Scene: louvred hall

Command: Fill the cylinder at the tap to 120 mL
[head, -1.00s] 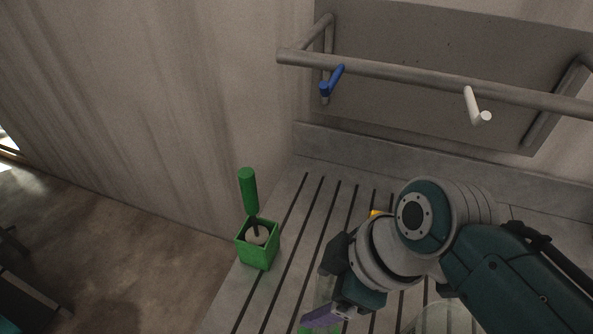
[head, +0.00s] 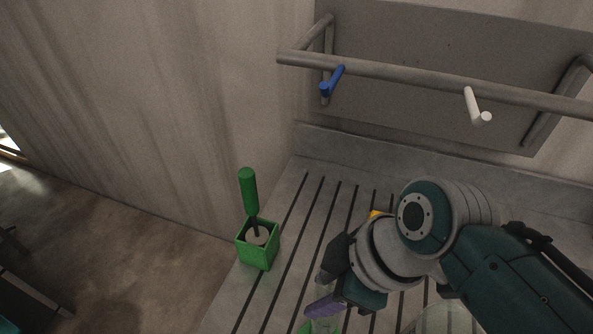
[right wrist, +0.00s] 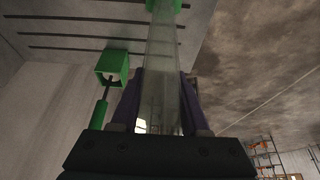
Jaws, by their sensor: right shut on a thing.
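My right gripper (head: 325,300) is low in the middle of the head view, its purple fingers shut on a clear cylinder (head: 326,276) with a green base. The cylinder is partly hidden by the hand. In the right wrist view the clear cylinder (right wrist: 163,75) stands between the two purple fingers (right wrist: 160,100). I cannot read any scale or see a liquid level. A grey pipe (head: 420,77) runs along the back wall, with a blue lever-like piece (head: 332,82) and a white one (head: 477,106). I cannot tell whether these belong to the tap. My left gripper is not in view.
A green square holder (head: 258,246) with a green-handled brush (head: 249,190) stands left on the slotted grey counter (head: 290,215). A small yellow thing (head: 376,214) shows behind my wrist. A clear round vessel (head: 437,318) sits at the bottom, below my arm. The counter's back left is free.

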